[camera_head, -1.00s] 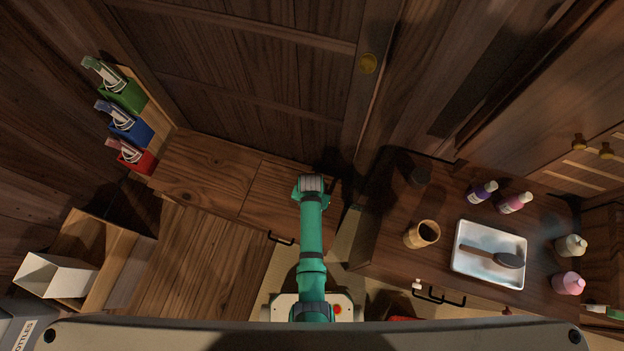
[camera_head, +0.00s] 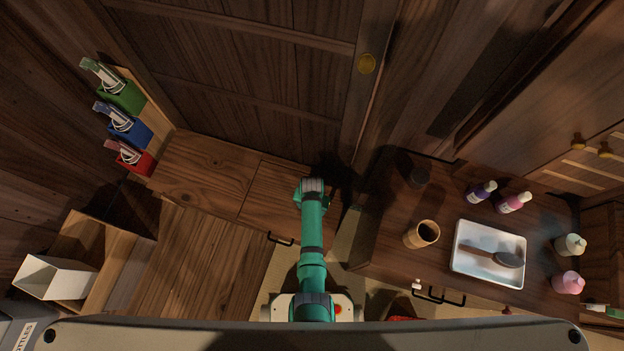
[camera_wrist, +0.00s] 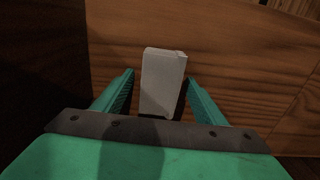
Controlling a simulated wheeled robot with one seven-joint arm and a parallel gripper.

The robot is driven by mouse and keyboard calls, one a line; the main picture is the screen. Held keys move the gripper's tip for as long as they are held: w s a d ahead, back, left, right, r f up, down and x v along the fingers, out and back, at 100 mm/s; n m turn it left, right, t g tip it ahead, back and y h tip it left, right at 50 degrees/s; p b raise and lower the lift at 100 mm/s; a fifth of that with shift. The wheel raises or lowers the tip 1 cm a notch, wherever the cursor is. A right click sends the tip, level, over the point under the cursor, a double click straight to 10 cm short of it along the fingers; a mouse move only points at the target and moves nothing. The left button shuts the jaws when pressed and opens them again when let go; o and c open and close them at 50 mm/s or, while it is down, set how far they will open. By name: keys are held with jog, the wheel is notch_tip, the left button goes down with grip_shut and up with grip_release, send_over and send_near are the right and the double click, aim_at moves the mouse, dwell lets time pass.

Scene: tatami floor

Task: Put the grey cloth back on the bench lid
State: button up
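My gripper (camera_wrist: 160,78) points down over the wooden bench lid (camera_head: 283,190), at the end of my green arm. In the wrist view its two green fingers stand apart. A pale grey, block-shaped piece (camera_wrist: 163,80), which looks like the folded grey cloth, lies between them. A gap with wood behind shows at the left finger; the right finger is very close to it, and contact is unclear. In the head view, my arm hides the fingers, and I cannot make out the cloth there.
A dark cabinet top (camera_head: 385,240) on the right holds a wooden cup (camera_head: 421,235), a white tray (camera_head: 460,265) with a brush, and several bottles. Coloured holders (camera_head: 135,160) hang on the left wall. A wooden door (camera_head: 250,70) stands behind the bench.

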jog(key=shift+r, duration=0.1)
notch_tip(320, 180, up, 12)
jog(key=s+r+n+t, duration=0.2)
jog(key=s+r+t, duration=0.2)
jog(key=s+t, duration=0.55)
jog(key=s+r+t, duration=0.3)
jog(key=s+r, duration=0.3)
jog(key=r, duration=0.8)
jog(key=s+r+n+t, duration=0.1)
jog(key=s+r+t, duration=0.2)
jog(key=s+r, duration=0.4)
notch_tip(320, 180, up, 8)
jog(key=shift+f+n, duration=0.1)
jog(key=shift+n, duration=0.2)
